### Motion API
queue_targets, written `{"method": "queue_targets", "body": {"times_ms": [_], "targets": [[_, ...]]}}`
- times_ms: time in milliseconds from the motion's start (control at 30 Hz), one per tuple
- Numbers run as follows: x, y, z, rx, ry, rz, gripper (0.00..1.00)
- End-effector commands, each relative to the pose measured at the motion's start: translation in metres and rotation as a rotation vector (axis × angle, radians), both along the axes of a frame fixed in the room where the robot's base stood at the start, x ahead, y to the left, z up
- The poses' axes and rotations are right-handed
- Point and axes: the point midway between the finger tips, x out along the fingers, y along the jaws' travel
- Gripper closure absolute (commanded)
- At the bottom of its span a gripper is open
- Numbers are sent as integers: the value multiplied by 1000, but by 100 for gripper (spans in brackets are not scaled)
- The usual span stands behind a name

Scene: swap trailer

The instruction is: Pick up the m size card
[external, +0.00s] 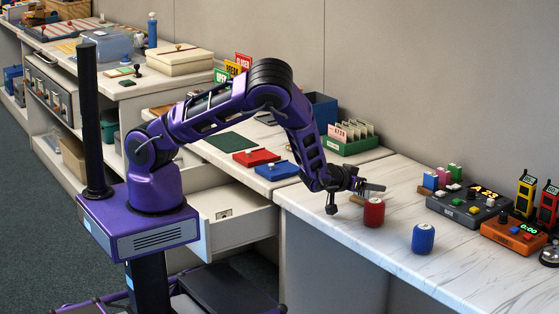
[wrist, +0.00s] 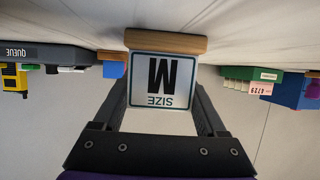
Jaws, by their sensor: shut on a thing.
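The m size card (wrist: 160,84) is a white plate with a dark border and the words SIZE M, upside down in the wrist view. It is set in a wooden base (wrist: 165,41). My gripper (wrist: 163,100) is shut on the card, one finger at each side edge. In the external view my gripper (external: 366,187) is low over the marble-look counter, just behind the red can. The wooden base (external: 357,200) shows there beside the can. I cannot tell whether the base touches the counter.
A red can (external: 374,213) stands very close to my gripper, and a blue can (external: 423,239) is to the right. A grey queue device (external: 466,204) and an orange device (external: 514,236) are further right. A green card box (external: 350,144) is behind. The counter's front is clear.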

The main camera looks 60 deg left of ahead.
Motion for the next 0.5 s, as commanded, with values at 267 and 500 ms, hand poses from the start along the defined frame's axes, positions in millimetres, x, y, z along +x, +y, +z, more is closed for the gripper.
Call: {"method": "queue_targets", "body": {"times_ms": [267,500], "targets": [[0,0,0,0,0,0,79],[0,-1,21,-4,-3,1,79]]}}
